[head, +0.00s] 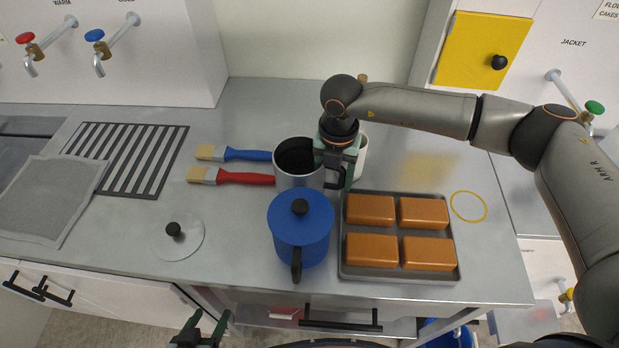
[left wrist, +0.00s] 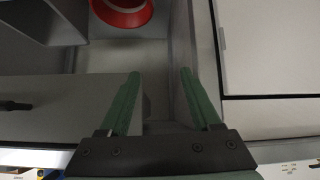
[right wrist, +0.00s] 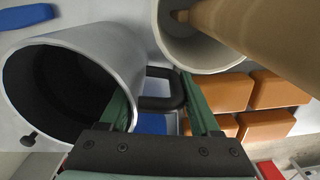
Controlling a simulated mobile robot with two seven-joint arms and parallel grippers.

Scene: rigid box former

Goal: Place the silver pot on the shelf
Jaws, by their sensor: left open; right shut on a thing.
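The silver pot (head: 296,180) stands upright, open and dark inside, in the middle of the worktop. My right gripper (head: 338,172) is at its right side, shut on its black handle. In the right wrist view the pot (right wrist: 120,52) fills the left, and its handle (right wrist: 160,102) lies between the fingers of the gripper (right wrist: 160,88). My left gripper (head: 205,322) is open and empty, low in front of the worktop; its spread fingers (left wrist: 160,75) show in the left wrist view. A grey surface (head: 402,328) below the worktop may be the shelf; I cannot tell.
A blue lidded pot (head: 300,243) stands close in front, and a tray (head: 400,276) of brown blocks lies to the right. Two brushes (head: 245,177) lie left, near a clear lid (head: 180,247). A white cylinder (head: 361,158) stands right behind the gripper.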

